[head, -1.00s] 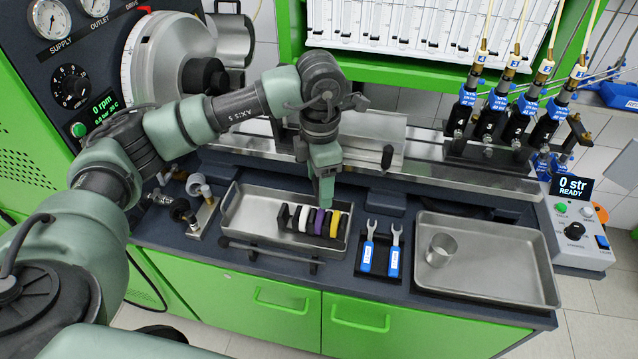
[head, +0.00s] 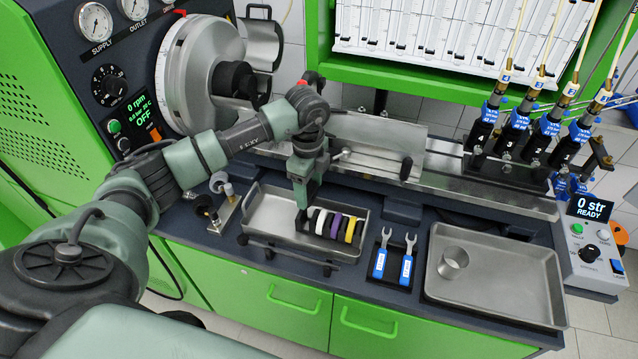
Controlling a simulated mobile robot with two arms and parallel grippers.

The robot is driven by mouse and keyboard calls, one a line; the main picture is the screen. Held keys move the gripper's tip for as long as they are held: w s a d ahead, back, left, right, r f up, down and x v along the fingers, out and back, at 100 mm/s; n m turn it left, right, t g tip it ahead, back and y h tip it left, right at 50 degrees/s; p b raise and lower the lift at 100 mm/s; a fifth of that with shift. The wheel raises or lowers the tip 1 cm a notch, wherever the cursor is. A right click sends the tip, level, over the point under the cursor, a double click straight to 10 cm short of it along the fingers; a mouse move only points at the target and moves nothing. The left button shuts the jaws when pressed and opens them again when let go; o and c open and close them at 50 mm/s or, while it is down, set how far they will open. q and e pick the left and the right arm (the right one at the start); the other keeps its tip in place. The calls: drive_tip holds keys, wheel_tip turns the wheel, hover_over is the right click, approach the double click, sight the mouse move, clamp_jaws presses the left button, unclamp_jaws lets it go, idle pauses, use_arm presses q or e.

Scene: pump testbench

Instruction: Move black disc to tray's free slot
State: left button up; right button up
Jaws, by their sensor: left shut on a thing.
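A metal tray (head: 268,226) stands on the bench below the test rail. It holds a row of upright discs in a dark rack: a white disc (head: 312,217), a purple disc (head: 321,222), another pale disc (head: 336,226) and a yellow disc (head: 350,231), with dark pieces between them. My left gripper (head: 300,203) points down at the left end of this row and is shut on the black disc (head: 300,220). I cannot tell whether the disc is clear of the rack. The fingers hide its upper part. My right gripper is not in view.
Two blue-handled wrenches (head: 394,258) lie right of the tray. A larger tray (head: 500,285) with a metal cup (head: 453,262) is further right.

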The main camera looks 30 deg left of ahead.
use_arm(q)
drive_tip(key=shift+a+f+n, duration=0.25)
drive_tip(key=shift+a+n, duration=0.1)
drive_tip(key=shift+n, duration=0.45)
drive_tip(key=shift+f, duration=0.1)
wheel_tip(320, 180, down, 4)
drive_tip(key=b, duration=0.3)
drive_tip(key=shift+s, duration=0.1)
drive_tip(key=shift+f+b, duration=1)
drive_tip(key=shift+f, duration=0.4)
drive_tip(key=shift+f+b, duration=0.7)
drive_tip(key=shift+f, duration=0.6)
drive_tip(key=o, duration=1.4)
